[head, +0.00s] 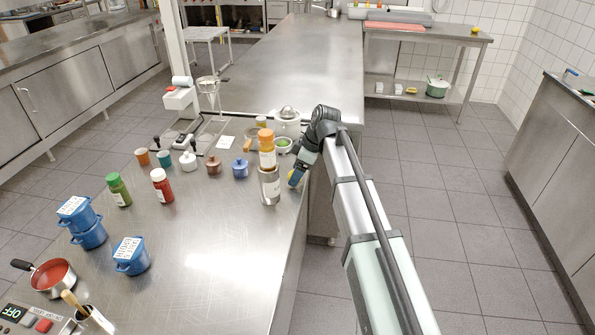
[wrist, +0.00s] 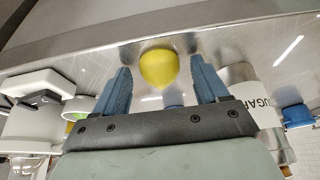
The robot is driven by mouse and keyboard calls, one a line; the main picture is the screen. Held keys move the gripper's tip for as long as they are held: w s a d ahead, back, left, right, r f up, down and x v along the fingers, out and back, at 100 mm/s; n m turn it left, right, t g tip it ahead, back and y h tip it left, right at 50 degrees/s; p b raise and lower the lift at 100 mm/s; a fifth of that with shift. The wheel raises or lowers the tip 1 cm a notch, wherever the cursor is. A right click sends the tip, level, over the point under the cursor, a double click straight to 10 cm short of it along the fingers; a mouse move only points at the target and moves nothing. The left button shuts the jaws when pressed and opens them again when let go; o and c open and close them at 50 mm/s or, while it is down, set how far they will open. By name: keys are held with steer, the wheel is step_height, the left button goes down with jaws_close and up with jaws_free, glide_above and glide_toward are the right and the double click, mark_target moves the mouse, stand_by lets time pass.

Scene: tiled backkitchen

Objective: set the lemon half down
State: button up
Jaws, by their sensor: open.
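The lemon half (wrist: 158,68) is yellow and rounded, with its narrow end towards my gripper. It appears to rest on the steel counter (wrist: 215,45), close to the counter's edge. In the wrist view my gripper (wrist: 160,72) is open, with one blue finger on each side of the lemon half and visible gaps between. In the head view my gripper (head: 297,177) is low at the counter's right edge, just right of the steel sugar canister (head: 270,188). The lemon half cannot be made out clearly there.
The sugar canister also stands close by the right finger in the wrist view (wrist: 258,98). An orange-capped bottle (head: 267,155), a green bowl (head: 283,145) and a white juicer (head: 288,122) stand behind. Blue pots (head: 131,256) are at left. The counter's front middle (head: 205,250) is clear.

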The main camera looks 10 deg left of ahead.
steer(key=v, duration=1.2)
steer(key=shift+r, duration=0.15)
steer(key=s+d+f+m+g+h, duration=0.1)
steer(key=s+d+f+m, duration=0.3)
steer(key=f, duration=0.9)
steer(key=s+d+f+m+g+h, duration=0.15)
steer(key=s+d+f, duration=0.3)
steer(key=f, duration=0.95)
steer(key=s+d+f+m, duration=0.4)
steer(key=d+f, duration=0.2)
steer(key=f, duration=0.7)
steer(key=s+d+f+m+g+h, duration=0.1)
steer(key=s+d+f+m, duration=0.15)
steer(key=s+f, duration=0.5)
steer(key=s+d+f+m+g, duration=0.1)
steer(key=s+d+f+m, duration=0.1)
steer(key=s+d+f, duration=0.4)
steer(key=s+d+f+m+g, duration=0.1)
steer(key=s+f, duration=0.3)
steer(key=s, duration=0.7)
steer(key=s+d+f+m+g+h, duration=0.1)
steer(key=s+d+f+m, duration=0.1)
steer(key=s, duration=0.9)
step_height(320, 180, down, 2)
steer(key=shift+d+f+m, duration=0.1)
steer(key=shift+d+m, duration=0.05)
steer(key=shift+m, duration=0.35)
